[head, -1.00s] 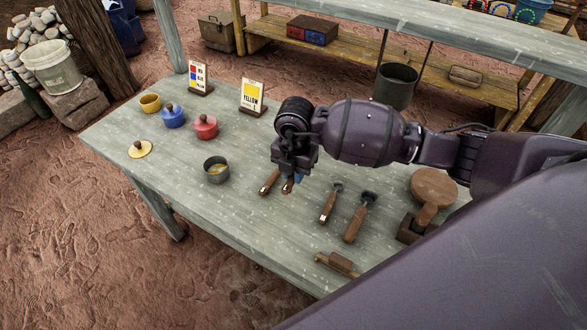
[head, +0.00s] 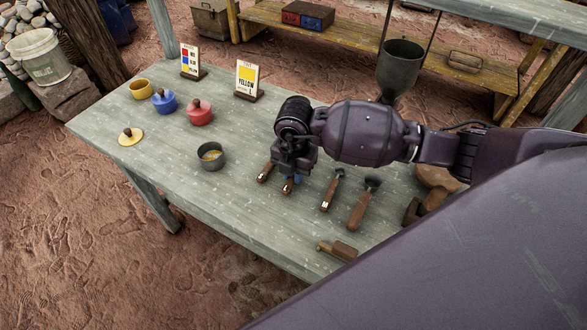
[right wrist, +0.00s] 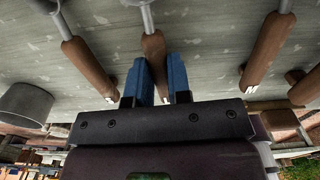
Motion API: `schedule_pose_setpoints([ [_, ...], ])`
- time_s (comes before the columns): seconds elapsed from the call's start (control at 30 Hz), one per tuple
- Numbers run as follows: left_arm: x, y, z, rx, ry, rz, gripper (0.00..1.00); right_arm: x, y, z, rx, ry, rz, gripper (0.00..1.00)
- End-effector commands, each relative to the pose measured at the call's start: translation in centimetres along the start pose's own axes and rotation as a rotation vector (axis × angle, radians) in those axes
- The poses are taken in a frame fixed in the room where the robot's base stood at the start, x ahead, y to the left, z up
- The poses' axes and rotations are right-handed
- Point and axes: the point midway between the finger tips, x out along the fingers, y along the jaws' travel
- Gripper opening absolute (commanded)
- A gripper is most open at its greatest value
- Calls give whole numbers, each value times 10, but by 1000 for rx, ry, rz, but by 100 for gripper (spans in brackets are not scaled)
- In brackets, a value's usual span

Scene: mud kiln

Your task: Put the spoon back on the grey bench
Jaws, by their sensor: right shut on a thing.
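My right gripper (head: 287,177) is low over the middle of the grey bench (head: 240,215). Its blue fingers are shut on the brown wooden handle of the spoon (head: 288,187). In the right wrist view the spoon's handle (right wrist: 153,52) stands between the fingers, with a metal shank beyond it; its far end is out of view there and hidden by my gripper in the head view. It is at or just above the bench top; I cannot tell whether it touches. My left gripper is not in view.
One wooden-handled tool (head: 265,172) lies left of the held spoon, two (head: 327,197) (head: 360,208) right of it. A grey cup (head: 210,157), lidded blue (head: 164,101) and red pots (head: 199,113), and a brush (head: 337,250) are around.

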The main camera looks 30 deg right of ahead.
Motion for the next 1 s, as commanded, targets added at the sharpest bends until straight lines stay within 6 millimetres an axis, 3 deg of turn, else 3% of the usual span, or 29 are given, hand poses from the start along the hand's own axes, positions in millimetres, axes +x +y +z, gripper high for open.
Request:
schedule_pose_setpoints([
  [0.77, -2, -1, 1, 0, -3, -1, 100, 4, 0, 0, 0, 0, 0, 0],
  [0.8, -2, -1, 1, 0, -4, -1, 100, 4, 0, 0, 0, 0, 0, 23],
  [0.97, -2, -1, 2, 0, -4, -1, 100, 4, 0, 0, 0, 0, 0, 47],
  [1.0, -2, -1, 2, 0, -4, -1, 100, 4, 0, 0, 0, 0, 0, 48],
])
